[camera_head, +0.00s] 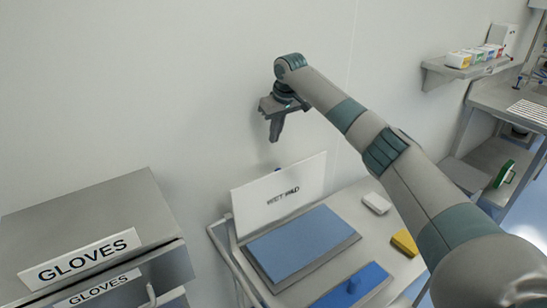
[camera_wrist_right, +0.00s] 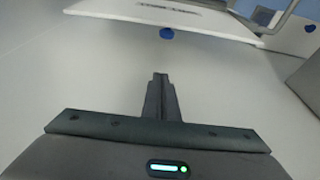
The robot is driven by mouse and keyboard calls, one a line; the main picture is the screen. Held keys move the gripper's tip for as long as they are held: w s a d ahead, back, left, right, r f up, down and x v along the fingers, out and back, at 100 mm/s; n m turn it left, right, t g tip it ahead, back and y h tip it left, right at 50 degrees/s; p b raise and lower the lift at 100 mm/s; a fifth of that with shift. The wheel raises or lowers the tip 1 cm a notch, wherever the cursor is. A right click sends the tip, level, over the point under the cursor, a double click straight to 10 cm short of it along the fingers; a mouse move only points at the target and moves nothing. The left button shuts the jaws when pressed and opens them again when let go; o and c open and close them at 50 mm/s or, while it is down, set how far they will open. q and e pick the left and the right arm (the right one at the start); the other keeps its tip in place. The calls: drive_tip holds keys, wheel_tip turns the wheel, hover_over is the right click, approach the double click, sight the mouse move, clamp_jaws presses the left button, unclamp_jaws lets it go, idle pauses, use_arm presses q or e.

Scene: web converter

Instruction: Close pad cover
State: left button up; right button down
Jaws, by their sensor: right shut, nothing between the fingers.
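The white pad cover (camera_head: 279,194), lettered "WET PAD", stands raised and tilted back at the rear edge of the blue pad (camera_head: 302,243). The pad lies in a grey tray on the cart top. My right gripper (camera_head: 274,137) is above and behind the cover, close to the wall, pointing down with its fingers shut and empty. In the right wrist view the shut fingers (camera_wrist_right: 159,77) point toward the cover (camera_wrist_right: 170,10), seen at the top with a blue knob (camera_wrist_right: 166,33) near its edge. A gap shows between fingers and cover. My left gripper is not in view.
A wall shelf (camera_head: 467,70) is at the right.

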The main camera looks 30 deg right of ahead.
drive_tip(key=p+x, duration=0.4)
drive_tip(key=x, duration=0.5)
drive_tip(key=shift+a+f, duration=0.1)
drive_tip(key=shift+f, duration=0.25)
use_arm(q)
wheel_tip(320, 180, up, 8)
drive_tip(key=p, duration=0.3)
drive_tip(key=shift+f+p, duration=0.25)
drive_tip(key=shift+p, duration=0.05)
use_arm(e)
drive_tip(key=s, duration=0.4)
drive_tip(key=shift+d, duration=0.3)
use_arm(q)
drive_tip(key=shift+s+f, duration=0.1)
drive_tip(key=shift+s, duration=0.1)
